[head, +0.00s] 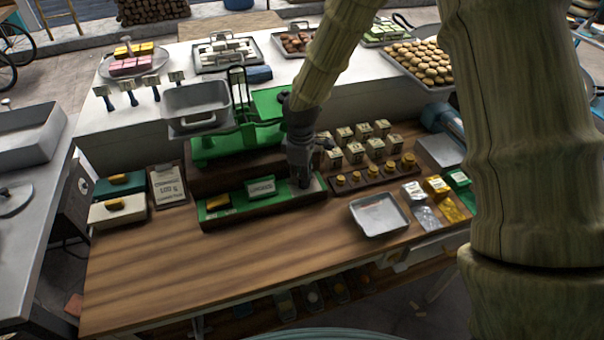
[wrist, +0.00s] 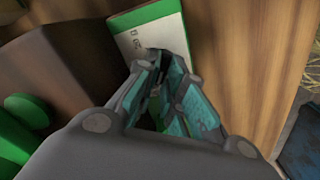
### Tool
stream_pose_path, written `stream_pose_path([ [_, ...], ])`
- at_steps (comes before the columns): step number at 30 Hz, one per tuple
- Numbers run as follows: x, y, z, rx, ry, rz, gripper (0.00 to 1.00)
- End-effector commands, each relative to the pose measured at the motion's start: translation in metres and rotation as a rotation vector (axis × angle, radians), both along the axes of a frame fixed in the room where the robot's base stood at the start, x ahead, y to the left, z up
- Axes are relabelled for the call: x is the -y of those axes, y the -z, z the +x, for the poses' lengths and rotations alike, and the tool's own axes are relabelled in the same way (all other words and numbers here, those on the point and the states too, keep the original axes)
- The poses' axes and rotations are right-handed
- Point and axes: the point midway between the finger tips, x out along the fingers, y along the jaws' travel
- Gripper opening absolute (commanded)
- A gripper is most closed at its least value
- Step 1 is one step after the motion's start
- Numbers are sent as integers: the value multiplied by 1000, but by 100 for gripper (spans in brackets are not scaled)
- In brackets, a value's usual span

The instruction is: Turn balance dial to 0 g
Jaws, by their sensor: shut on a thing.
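The green balance scale (head: 222,146) stands on a dark wooden block, with a metal pan (head: 197,104) on its left. In front of it lies a low green-topped base (head: 222,213) with a small labelled sign (head: 261,189). My gripper (head: 304,183) points down at the right end of this base. In the wrist view its teal-padded fingers (wrist: 160,78) are close together around the dial, which they almost wholly hide. A pale plate with dark lettering (wrist: 128,42) shows just beyond the fingertips. I cannot read the dial's setting.
A rack of brass weights (head: 373,178) and several small boxes stand right of my gripper. An empty metal tray (head: 380,228) lies in front of them. A card (head: 167,186) stands left of the scale. The front left of the wooden counter (head: 160,275) is clear.

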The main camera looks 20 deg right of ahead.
Motion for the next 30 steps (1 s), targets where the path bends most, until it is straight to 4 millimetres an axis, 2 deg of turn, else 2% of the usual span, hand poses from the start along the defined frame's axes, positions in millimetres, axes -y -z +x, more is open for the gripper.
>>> stream_pose_path([
  [9, 0, 1, -2, -3, -83, -1, 0],
  [22, 0, 1, -2, -3, -92, -2, 0],
  [23, 0, 1, -2, -3, -92, -2, 12],
  [24, 0, 1, -2, -3, -92, -2, 20],
  [30, 0, 1, -1, -1, -91, 0, 20],
])
